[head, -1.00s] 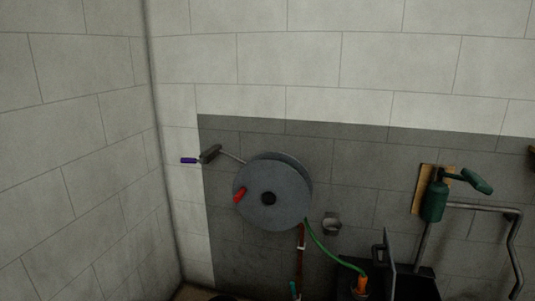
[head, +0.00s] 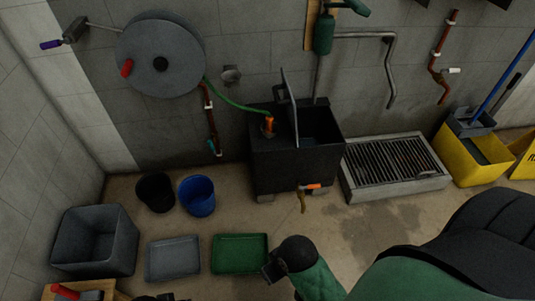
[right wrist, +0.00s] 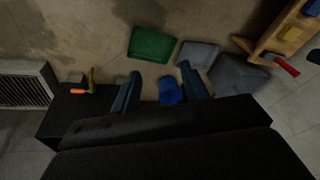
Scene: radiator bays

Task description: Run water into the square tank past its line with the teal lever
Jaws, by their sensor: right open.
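The black square tank (head: 267,172) stands on the floor against the wall, with a panel upright at its top. A green hose (head: 236,104) runs to an orange-handled fitting (head: 268,125) on the tank. The teal lever (head: 212,146) is at the low end of a red-brown wall pipe, left of the tank. The tank's water level and line cannot be made out. My right gripper is open and empty in the right wrist view (right wrist: 159,70), apart from the lever. The tank also shows there (right wrist: 62,112). My left gripper is not in view.
A black bucket (head: 155,191) and a blue bucket (head: 197,197) stand left of the tank. A grey bin (head: 70,240), grey tray (head: 172,260) and green tray (head: 240,255) lie nearer. A floor grate (head: 393,167) and yellow mop bucket (head: 465,165) are right.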

